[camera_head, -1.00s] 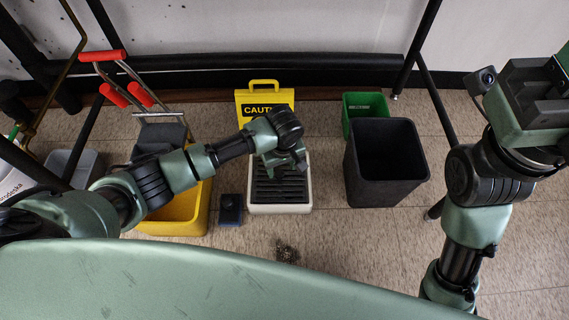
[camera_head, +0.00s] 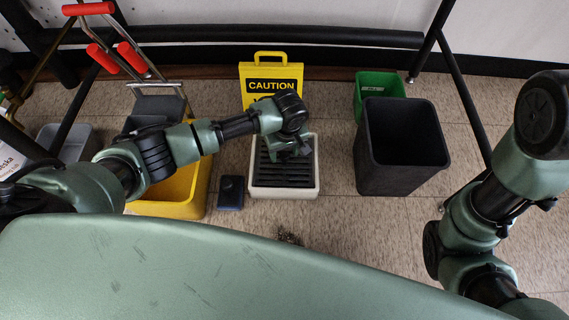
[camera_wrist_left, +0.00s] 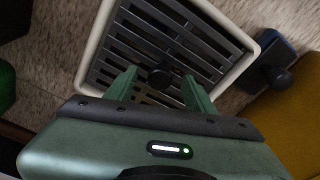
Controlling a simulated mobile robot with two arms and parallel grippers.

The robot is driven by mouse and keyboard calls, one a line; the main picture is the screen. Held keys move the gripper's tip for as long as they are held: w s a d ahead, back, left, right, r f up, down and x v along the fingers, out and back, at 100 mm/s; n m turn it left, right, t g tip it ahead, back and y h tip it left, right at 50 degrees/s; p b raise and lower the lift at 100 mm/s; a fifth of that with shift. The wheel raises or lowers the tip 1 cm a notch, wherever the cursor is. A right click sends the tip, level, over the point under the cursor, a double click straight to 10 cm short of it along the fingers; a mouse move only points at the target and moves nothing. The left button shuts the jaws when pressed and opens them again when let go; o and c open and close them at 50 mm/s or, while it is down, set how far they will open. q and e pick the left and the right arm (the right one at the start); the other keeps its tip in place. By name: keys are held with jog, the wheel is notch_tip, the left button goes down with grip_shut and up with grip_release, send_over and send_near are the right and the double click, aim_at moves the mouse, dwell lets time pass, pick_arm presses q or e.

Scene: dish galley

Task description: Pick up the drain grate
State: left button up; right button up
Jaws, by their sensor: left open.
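The drain grate (camera_head: 284,177) is a dark slatted panel lying in a white square frame (camera_head: 285,193) on the floor. It also shows in the left wrist view (camera_wrist_left: 150,42), with a round dark knob (camera_wrist_left: 161,76) standing at its middle. My left gripper (camera_head: 287,153) is over the far half of the grate and hides part of it in the head view. In the left wrist view its two green fingers (camera_wrist_left: 160,82) are apart, one on each side of the knob. I cannot tell whether they touch it. My right arm shows at the right; its gripper is out of view.
A yellow mop bucket (camera_head: 185,190) and a small dark blue block (camera_head: 231,192) stand left of the frame. A yellow caution sign (camera_head: 271,82) stands behind it. A black bin (camera_head: 401,150) and a green bin (camera_head: 380,83) stand right. Floor between frame and black bin is clear.

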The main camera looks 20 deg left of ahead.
pick_arm(q)
grip_shut()
dwell(1.5)
